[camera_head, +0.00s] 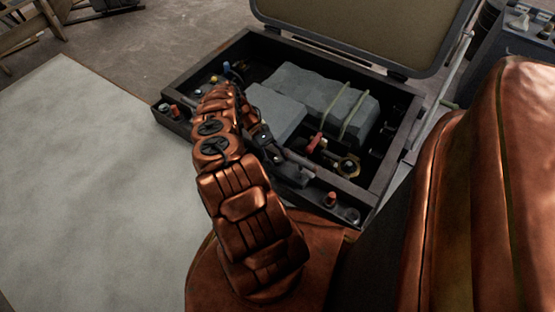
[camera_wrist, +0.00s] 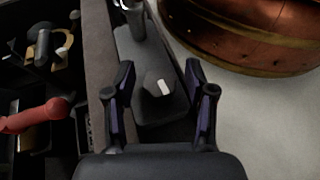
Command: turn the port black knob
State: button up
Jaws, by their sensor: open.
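In the wrist view, a dark faceted knob (camera_wrist: 157,85) with a white mark on top stands on a long dark plate (camera_wrist: 136,58). The plate is at the box's edge. My gripper (camera_wrist: 159,72) is open, with one finger on each side of the knob. Gaps show between the fingers and the knob, so it is not gripped. In the head view, my copper arm reaches over the front edge of the open case (camera_head: 185,128). It hides part of that edge, and I cannot make out this knob there.
A grey fitting (camera_wrist: 134,20) rises from the plate beyond the knob. A red handle (camera_wrist: 30,116) and a brass part (camera_wrist: 62,45) lie inside the case. Grey strapped blocks (camera_head: 320,95) fill its middle. The raised lid (camera_head: 365,30) stands behind. A pale floor sheet (camera_head: 80,190) is clear.

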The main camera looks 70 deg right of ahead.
aim_at(277, 159)
jog(key=shift+r, duration=0.15)
jog(key=shift+r, duration=4.85)
